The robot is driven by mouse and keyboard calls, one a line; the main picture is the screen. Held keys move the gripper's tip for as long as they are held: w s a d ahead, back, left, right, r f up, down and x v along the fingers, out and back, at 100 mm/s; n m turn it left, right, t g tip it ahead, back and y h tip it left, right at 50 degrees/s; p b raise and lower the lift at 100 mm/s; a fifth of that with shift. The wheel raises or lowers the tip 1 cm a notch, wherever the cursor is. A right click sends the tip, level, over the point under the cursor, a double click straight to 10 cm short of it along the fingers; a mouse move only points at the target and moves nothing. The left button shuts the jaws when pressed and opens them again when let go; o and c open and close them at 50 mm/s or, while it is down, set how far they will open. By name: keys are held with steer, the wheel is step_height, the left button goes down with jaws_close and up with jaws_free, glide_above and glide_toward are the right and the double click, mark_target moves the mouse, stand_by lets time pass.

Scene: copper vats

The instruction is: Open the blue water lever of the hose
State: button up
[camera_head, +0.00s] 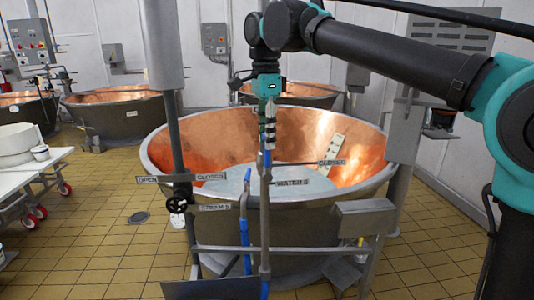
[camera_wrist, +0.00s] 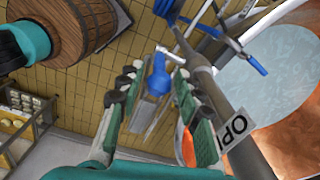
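My gripper (camera_head: 269,140) points down in front of the big copper vat, beside a vertical grey pipe. In the wrist view my gripper (camera_wrist: 155,80) has its two fingers spread apart. A small blue piece (camera_wrist: 158,74), which looks like the water lever, shows in the gap between the fingertips. I cannot tell whether either finger touches it. In the head view a bit of blue (camera_head: 267,160) shows just below the fingertips, mostly hidden by the gripper and pipe. A blue hose (camera_head: 247,205) hangs left of the pipe.
The copper vat (camera_head: 340,150) holds pale liquid. A sign reading OPEN and CLOSED (camera_head: 180,177) and a dark round valve wheel (camera_head: 177,204) are left of the pipe. A grey metal box (camera_head: 360,215) stands right. A wooden barrel (camera_wrist: 85,25) shows in the wrist view.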

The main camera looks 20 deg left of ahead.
steer(key=shift+r, duration=2.3)
